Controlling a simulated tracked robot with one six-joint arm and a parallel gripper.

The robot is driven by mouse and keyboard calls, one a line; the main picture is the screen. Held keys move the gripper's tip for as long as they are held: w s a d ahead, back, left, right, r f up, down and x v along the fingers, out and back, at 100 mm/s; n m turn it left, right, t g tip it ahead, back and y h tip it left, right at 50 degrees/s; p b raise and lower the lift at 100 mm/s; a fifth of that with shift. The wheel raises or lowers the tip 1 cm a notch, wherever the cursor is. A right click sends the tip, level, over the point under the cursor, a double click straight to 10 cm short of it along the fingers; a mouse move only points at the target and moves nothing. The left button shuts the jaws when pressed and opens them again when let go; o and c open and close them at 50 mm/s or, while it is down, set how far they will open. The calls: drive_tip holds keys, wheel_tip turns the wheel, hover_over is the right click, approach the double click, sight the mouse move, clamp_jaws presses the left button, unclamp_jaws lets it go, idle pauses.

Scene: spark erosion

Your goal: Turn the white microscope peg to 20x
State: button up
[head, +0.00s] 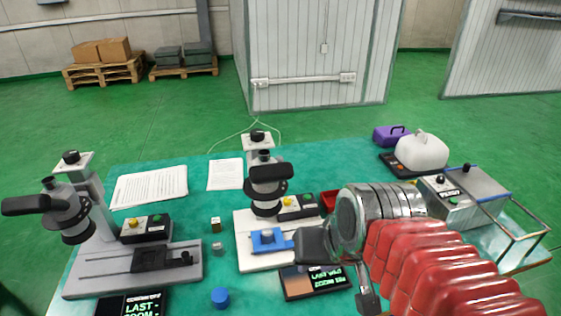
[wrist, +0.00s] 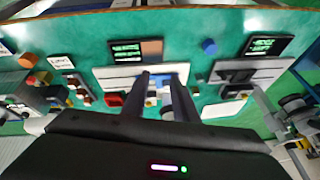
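The white microscope (head: 243,222) stands upright on the teal table, with a black head (head: 268,178), a black top knob (head: 257,136) and a blue stage (head: 268,240). I cannot clearly pick out its zoom peg or read its setting. My gripper (head: 338,270) is over the table at the right front of this microscope. In the wrist view my gripper (wrist: 163,78) has two dark fingers apart, with nothing visibly held. The white microscope's base (wrist: 112,72) shows behind the fingers, which partly hide the microscope.
A grey microscope (head: 185,262) stands at left. Dark display panels (head: 130,304) lie in front, the other one (head: 300,285) near my gripper. A blue cylinder (head: 220,297) stands between them. A red tray (head: 328,199), a white rounded container (head: 421,151) and a wire frame (head: 523,232) are at right.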

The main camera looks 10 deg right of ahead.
drive_tip(key=w+d+r+m+t+y, duration=0.1)
drive_tip(key=w+d+m+y, duration=0.1)
drive_tip(key=w+m, duration=0.6)
drive_tip(key=w+d+r+m+t+y, duration=0.2)
drive_tip(key=w+d+m+y, duration=0.1)
drive_tip(key=w+m, duration=0.6)
drive_tip(key=w+d+r+m+t+y, duration=0.1)
drive_tip(key=w+d+m+t+y, duration=0.1)
drive_tip(key=w+m, duration=0.6)
drive_tip(key=shift+w+d+r+m+y, duration=0.15)
drive_tip(key=shift+d+r+m+y, duration=0.2)
drive_tip(key=shift+d+y, duration=0.4)
drive_tip(key=shift+f, duration=0.15)
drive_tip(key=shift+h, duration=0.25)
drive_tip(key=x, duration=1.3)
drive_tip(key=shift+w+a, duration=0.15)
drive_tip(key=shift+w, duration=0.15)
clamp_jaws()
